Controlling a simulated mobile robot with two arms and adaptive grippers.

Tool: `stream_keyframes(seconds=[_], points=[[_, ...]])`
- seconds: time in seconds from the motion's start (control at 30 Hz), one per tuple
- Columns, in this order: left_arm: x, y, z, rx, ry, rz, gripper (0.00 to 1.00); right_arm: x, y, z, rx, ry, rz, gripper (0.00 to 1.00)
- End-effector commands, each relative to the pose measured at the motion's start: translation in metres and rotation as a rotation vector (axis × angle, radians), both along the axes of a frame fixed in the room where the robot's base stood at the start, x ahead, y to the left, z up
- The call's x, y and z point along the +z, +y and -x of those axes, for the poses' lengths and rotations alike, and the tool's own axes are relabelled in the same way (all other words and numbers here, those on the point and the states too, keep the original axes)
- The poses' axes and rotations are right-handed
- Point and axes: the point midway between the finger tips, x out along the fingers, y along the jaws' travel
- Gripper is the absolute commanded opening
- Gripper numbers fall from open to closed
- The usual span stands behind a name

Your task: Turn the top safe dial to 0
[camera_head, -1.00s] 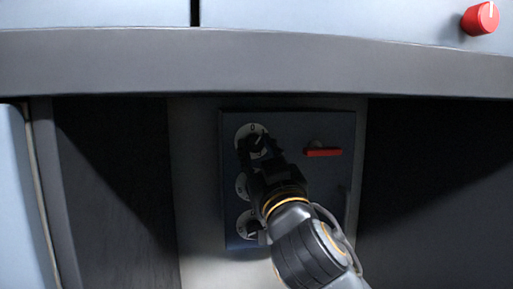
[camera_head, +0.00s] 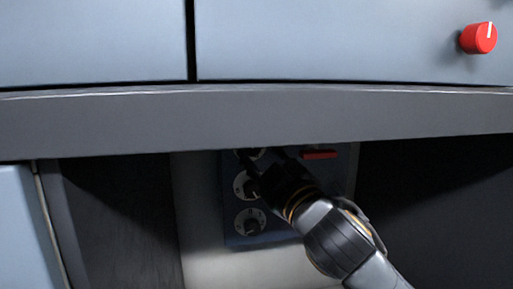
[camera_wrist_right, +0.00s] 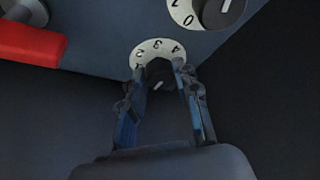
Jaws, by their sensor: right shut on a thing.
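The dark blue safe panel (camera_head: 232,205) sits under the overhang and carries a column of dials at its left. The top safe dial (camera_head: 247,153) is mostly hidden by the overhang edge and my fingers. In the right wrist view its pale number ring (camera_wrist_right: 158,46) shows 2, 3 and 4. My right gripper (camera_wrist_right: 160,80) has one finger on each side of its dark knob (camera_wrist_right: 158,87) and is shut on it. In the head view my right gripper (camera_head: 265,163) reaches up from the lower right. My left gripper is not in view.
The middle dial (camera_head: 242,186) and bottom dial (camera_head: 249,222) are below the top one. A red handle (camera_head: 319,154) is right of the top dial. The grey overhang edge (camera_head: 260,118) lies just above my gripper. A red knob (camera_head: 479,38) is at upper right.

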Motion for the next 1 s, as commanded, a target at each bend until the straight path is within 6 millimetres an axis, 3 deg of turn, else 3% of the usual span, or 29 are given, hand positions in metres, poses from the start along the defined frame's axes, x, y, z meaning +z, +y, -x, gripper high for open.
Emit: stream_keyframes(seconds=[0.37, 0.4, 0.5, 0.83, 1.0], points=[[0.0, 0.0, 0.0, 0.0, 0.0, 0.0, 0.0, 0.0, 0.0, 0.0, -0.002, 0.0, 0.005, 0.0], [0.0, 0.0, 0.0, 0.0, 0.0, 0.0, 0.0, 0.0, 0.0, 0.0, -0.002, 0.0, 0.005, 0.35], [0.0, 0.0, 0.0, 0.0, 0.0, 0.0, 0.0, 0.0, 0.0, 0.0, -0.001, -0.001, 0.005, 0.54], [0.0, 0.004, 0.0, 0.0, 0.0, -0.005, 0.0, -0.001, -0.001, 0.001, 0.0, -0.001, 0.004, 0.54], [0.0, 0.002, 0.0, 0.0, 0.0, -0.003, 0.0, -0.006, -0.009, 0.017, 0.0, 0.0, 0.004, 0.54]])
